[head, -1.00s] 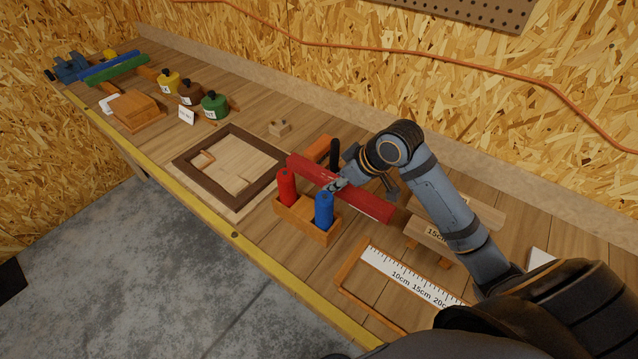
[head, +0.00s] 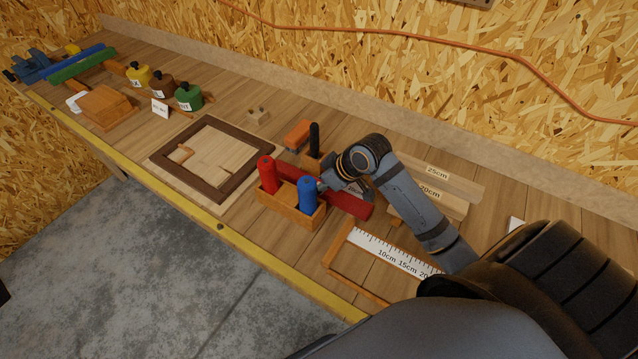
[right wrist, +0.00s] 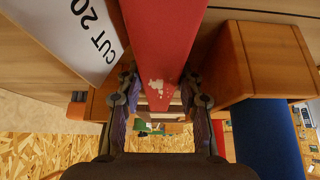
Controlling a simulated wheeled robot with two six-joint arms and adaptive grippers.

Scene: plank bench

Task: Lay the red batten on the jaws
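The red batten (head: 350,204) lies just behind the wooden holder with the red and blue cylinders, partly hidden by it. My right gripper (head: 328,186) has its fingers around the batten's middle. In the right wrist view the batten (right wrist: 165,40) runs between the two fingers (right wrist: 160,100), which appear closed on its sides. I cannot tell whether the batten touches the bench. A blue vise-like tool (head: 35,66), perhaps the jaws, stands at the far left end, beside a blue batten (head: 84,60) and a green batten (head: 83,66). My left gripper is not in view.
The wooden holder (head: 290,209) is close in front of the batten. A dark-framed tray (head: 160,164), several lidded pots (head: 188,97) and a brown block stack (head: 106,106) stand leftward. A ruler (head: 385,250) and labelled boards (head: 445,188) lie right.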

